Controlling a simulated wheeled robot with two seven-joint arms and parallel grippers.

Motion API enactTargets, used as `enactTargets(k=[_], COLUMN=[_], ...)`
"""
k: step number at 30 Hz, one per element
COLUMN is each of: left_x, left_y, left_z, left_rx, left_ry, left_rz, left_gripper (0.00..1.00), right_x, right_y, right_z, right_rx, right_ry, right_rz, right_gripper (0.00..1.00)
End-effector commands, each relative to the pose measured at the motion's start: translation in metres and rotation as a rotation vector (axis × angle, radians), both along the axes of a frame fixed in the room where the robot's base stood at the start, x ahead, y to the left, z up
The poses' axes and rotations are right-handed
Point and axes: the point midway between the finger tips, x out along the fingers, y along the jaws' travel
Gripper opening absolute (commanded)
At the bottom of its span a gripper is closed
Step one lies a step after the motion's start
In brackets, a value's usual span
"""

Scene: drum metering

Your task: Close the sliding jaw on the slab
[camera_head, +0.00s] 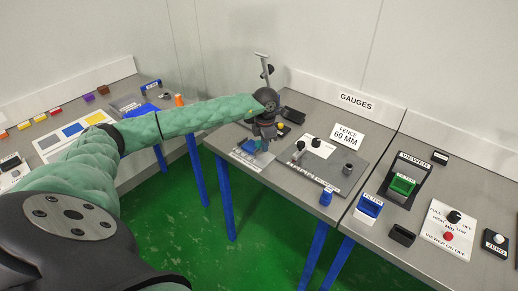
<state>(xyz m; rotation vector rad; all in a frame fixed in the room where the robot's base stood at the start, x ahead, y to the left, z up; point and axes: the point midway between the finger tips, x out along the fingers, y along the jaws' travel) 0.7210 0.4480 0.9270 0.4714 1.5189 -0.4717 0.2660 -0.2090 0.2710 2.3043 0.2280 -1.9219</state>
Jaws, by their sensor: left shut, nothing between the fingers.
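My left arm reaches in from the left, and my left gripper (261,146) points down over the near left part of the gauges table. It is shut and empty. Just below and left of its fingertips is a small blue block (249,146), which looks like the slab, by a pale grey fixture (246,160) with markings. The gripper covers part of this spot. I cannot make out the sliding jaw clearly or tell whether it touches the slab. My right gripper is not in view.
Right of the gripper lies a dark grey plate (345,172) with knobs and a scale, behind it a "FENCE 60 MM" sign (346,136). A blue knob (326,197) stands at the front edge. A viewer (410,175) and control panel (447,229) are further right.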

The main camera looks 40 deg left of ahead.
Motion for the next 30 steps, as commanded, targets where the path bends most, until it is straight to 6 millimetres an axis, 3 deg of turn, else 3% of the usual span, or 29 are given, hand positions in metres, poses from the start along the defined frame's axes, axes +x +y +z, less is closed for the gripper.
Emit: enactTargets(k=[30], left_x=[0.001], left_y=[0.013], left_z=[0.0], left_rx=[0.0], left_ry=[0.0], left_rz=[0.001], left_gripper=[0.0], right_x=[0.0], right_y=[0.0], right_z=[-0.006], right_rx=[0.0], right_ry=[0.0], right_rz=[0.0], right_gripper=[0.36])
